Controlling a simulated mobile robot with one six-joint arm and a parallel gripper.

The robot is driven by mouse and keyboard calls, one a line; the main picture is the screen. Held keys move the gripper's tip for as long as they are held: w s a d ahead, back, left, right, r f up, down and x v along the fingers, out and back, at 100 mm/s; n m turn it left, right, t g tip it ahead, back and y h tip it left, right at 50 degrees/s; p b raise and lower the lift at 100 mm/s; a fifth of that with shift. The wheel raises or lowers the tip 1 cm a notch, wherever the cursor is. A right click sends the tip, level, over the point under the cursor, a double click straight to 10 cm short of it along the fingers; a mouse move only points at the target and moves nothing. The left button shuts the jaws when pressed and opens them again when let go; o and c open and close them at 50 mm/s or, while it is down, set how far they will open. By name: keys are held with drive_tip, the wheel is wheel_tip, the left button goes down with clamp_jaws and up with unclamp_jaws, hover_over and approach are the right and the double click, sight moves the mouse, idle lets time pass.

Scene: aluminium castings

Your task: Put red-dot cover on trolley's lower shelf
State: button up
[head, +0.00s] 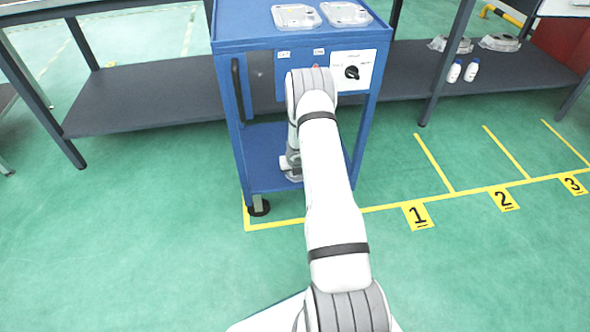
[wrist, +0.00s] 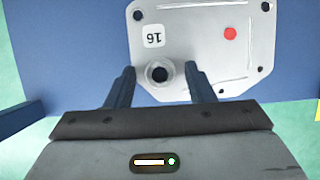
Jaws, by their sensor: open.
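The red-dot cover (wrist: 205,50) is a pale metal plate with a red dot, a label reading 16 and a round boss. It lies on the blue lower shelf (wrist: 60,50) of the trolley.
Two similar covers (head: 295,17) (head: 346,14) lie on the trolley's top. A panel with a black knob (head: 353,73) is on its front. Dark benches stand on both sides, the right one with white bottles (head: 471,70) on its low shelf. The green floor in front is clear.

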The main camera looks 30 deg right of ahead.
drive_tip(key=shift+r, duration=0.3)
drive_tip(key=p+v, duration=0.2)
drive_tip(key=v, duration=0.9)
drive_tip(key=shift+r, duration=0.35)
drive_tip(key=shift+s+a, duration=0.1)
drive_tip(key=shift+s, duration=0.1)
